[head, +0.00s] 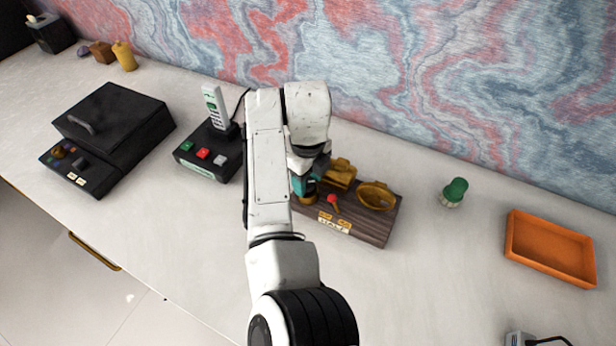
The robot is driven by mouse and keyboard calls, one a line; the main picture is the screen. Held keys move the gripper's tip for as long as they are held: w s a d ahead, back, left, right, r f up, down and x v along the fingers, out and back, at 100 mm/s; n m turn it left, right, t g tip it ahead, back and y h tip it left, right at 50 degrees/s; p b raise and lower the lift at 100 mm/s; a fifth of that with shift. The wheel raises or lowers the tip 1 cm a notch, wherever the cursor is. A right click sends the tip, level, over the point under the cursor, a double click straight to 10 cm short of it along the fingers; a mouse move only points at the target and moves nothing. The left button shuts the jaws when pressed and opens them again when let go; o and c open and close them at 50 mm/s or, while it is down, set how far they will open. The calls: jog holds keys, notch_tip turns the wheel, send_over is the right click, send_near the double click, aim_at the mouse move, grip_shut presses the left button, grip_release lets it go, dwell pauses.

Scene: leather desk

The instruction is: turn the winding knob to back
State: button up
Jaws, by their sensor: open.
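A dark wooden box (371,232) stands on the desk just right of my arm. On it are a brass block (340,172), a brass ring-like dish (377,196), a small red-tipped lever (333,203) and a pale label (334,223) on the front edge. A round brass piece (307,199), possibly the winding knob, shows at the box's left end, partly covered. My gripper (308,186) is open, pointing down over that left end. I cannot tell whether it touches the brass piece. My arm hides part of the box's left side.
A black phone base (208,165) with coloured buttons and a white handset (216,106) stands left of my arm. Further left is a black lidded box (115,120). To the right are a green-topped shaker (455,190) and an orange tray (550,247).

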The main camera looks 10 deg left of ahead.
jog(key=shift+f, duration=0.15)
jog(key=shift+c, duration=0.2)
jog(key=c, duration=0.7)
